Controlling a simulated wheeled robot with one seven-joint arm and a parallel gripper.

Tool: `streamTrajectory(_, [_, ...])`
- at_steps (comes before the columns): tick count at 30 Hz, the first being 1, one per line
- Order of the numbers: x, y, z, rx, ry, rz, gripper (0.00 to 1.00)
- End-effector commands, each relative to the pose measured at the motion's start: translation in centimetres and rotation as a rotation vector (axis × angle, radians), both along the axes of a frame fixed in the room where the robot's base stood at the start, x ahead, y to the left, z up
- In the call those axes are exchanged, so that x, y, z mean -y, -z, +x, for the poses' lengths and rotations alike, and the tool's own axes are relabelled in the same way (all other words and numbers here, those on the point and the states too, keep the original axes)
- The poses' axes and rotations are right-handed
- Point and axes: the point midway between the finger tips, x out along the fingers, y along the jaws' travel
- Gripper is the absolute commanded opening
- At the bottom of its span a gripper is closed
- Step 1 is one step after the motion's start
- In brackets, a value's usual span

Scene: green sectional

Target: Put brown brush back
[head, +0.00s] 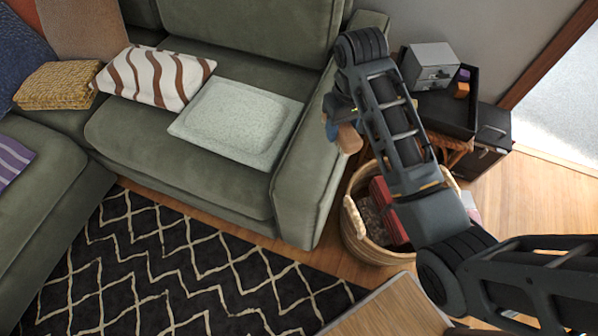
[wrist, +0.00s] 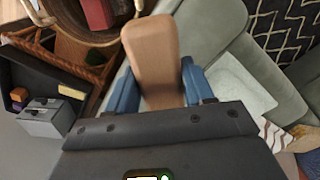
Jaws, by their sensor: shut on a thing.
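The brown brush (head: 350,139) is held in my gripper (head: 332,126), above the right arm of the green sofa in the head view. In the wrist view its broad tan-brown body (wrist: 152,42) sits between my gripper's two blue fingers (wrist: 157,78), which are shut on it. Its bristles are not visible, and its near end is hidden by the gripper body.
A wicker basket (head: 352,228) with a red item stands beside the sofa arm (head: 305,165). A black open tray (head: 440,115) with a grey box (head: 431,66) and small purple and orange items sits behind it. A pale tray (head: 208,143) lies on the sofa seat.

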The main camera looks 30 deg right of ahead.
Motion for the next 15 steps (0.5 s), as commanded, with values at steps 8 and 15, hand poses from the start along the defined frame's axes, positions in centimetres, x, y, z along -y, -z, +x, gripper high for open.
streamTrajectory(8, [-5.7, 3.3, 0.7, -0.004, -0.006, 0.001, 0.19])
streamTrajectory(15, [-9.7, 5.8, 1.3, -0.001, -0.004, 0.001, 0.19])
